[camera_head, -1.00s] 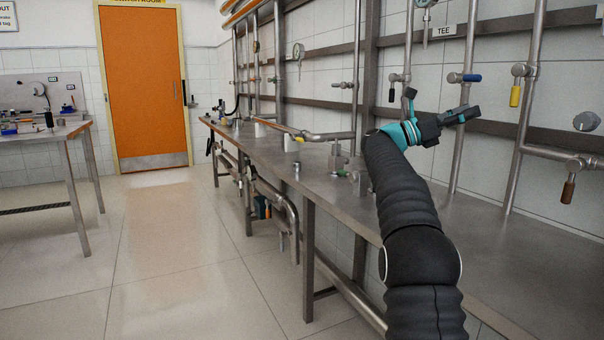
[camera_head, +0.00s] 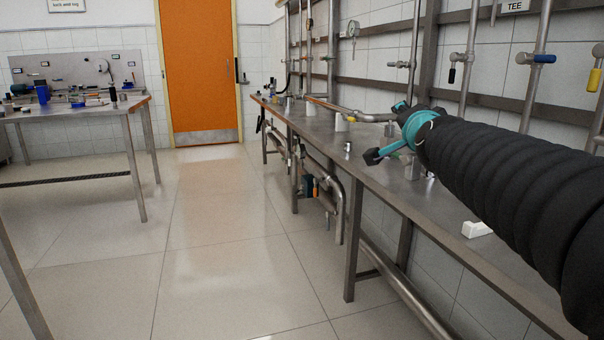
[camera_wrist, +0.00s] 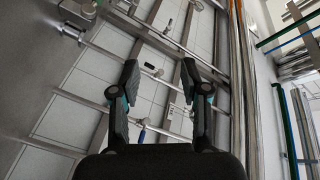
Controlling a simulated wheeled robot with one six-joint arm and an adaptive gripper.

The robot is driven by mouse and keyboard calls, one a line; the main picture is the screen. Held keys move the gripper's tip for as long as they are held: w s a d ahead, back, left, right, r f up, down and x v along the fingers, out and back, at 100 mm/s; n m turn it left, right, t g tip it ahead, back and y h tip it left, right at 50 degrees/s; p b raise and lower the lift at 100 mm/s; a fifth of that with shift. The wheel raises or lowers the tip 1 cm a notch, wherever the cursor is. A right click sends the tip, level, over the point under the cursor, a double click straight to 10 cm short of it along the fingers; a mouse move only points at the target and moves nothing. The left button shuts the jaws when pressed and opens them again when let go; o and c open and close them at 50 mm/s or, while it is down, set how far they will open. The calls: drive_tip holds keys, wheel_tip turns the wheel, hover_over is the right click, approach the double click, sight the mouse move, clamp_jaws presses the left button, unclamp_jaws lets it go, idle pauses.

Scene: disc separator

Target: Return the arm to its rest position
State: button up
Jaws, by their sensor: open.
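My gripper shows in the wrist view (camera_wrist: 160,80) with its two dark fingers spread apart and nothing between them. It faces the tiled wall with its pipes and rails. In the head view my black sleeved arm reaches in from the right edge, over the long steel bench (camera_head: 440,205). The teal wrist is near the bench's middle, and most of the gripper's fingers are hidden behind it there.
Pipes and valves with a blue handle (camera_head: 543,58) and a yellow handle (camera_head: 594,79) line the wall at right. A white block (camera_head: 477,229) lies on the bench. A second table (camera_head: 75,113) stands at left. The tiled floor (camera_head: 220,250) between is clear, before an orange door (camera_head: 197,70).

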drive_tip(key=s+a+f+n+g, duration=0.1)
drive_tip(key=s+f+n+g, duration=0.3)
drive_tip(key=s+f, duration=0.6)
drive_tip(key=s+a+f+n+g+y, duration=0.1)
drive_tip(key=s+f+n+g, duration=0.3)
drive_tip(key=s+f, duration=0.7)
drive_tip(key=s+a+f+n+g, duration=0.3)
drive_tip(key=s+f+n+g, duration=0.1)
drive_tip(key=s+f, duration=0.6)
drive_tip(key=shift+s+f+y, duration=0.2)
drive_tip(key=shift+s+y, duration=0.15)
drive_tip(key=shift+y, duration=0.05)
